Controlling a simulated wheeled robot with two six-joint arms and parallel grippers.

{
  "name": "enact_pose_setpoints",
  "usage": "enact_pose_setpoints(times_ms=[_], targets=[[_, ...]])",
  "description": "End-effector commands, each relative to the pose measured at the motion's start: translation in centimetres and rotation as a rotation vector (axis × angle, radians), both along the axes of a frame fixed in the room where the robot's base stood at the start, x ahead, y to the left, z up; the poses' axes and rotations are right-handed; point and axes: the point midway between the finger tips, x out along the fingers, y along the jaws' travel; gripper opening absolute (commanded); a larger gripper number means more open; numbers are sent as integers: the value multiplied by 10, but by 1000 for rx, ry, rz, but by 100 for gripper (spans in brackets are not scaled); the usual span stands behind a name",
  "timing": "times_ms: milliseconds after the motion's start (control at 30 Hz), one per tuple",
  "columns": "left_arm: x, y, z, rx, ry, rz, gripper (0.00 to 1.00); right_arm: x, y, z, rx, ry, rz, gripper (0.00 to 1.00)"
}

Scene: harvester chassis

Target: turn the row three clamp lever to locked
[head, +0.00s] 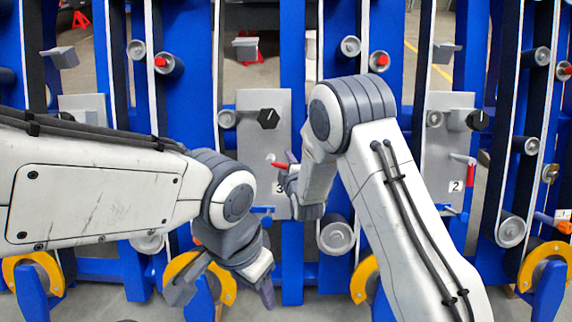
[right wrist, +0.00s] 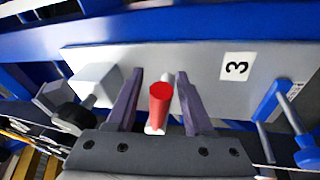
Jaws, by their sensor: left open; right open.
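The row three clamp lever has a red handle (head: 276,164) on the grey plate (head: 249,178) marked 3. In the right wrist view the red handle (right wrist: 159,102) points towards the camera, between the fingers of my right gripper (right wrist: 160,82). Gaps show on both sides of it, so the fingers do not appear shut on it. In the head view my right gripper (head: 289,176) is at the plate's right edge, partly hidden by its own wrist. My left gripper (head: 226,290) is open and empty, low in front of the blue frame.
A black knob (head: 268,118) sits above the lever, and a blue-handled part (head: 262,209) below it. A similar plate marked 2 (head: 456,185) with a red lever (head: 463,157) stands to the right. Blue uprights, belts, rollers and yellow guards (head: 546,262) surround the plates.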

Motion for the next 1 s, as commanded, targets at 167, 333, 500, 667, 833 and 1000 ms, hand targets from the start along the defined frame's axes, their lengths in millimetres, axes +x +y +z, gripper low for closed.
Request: enact_pose_setpoints(times_ms=[167, 333, 500, 667, 833, 1000], targets=[[0, 0, 0, 0, 0, 0, 56, 0, 0, 0, 0, 0, 0, 41], [0, 0, 0, 0, 0, 0, 56, 0, 0, 0, 1, 0, 0, 0], [0, 0, 0, 0, 0, 0, 56, 0, 0, 0, 1, 0, 0, 0], [0, 0, 0, 0, 0, 0, 56, 0, 0, 0, 1, 0, 0, 0], [0, 0, 0, 0, 0, 0, 56, 0, 0, 0, 1, 0, 0, 0], [0, 0, 0, 0, 0, 0, 56, -1, 0, 1, 0, 0, 1, 0]])
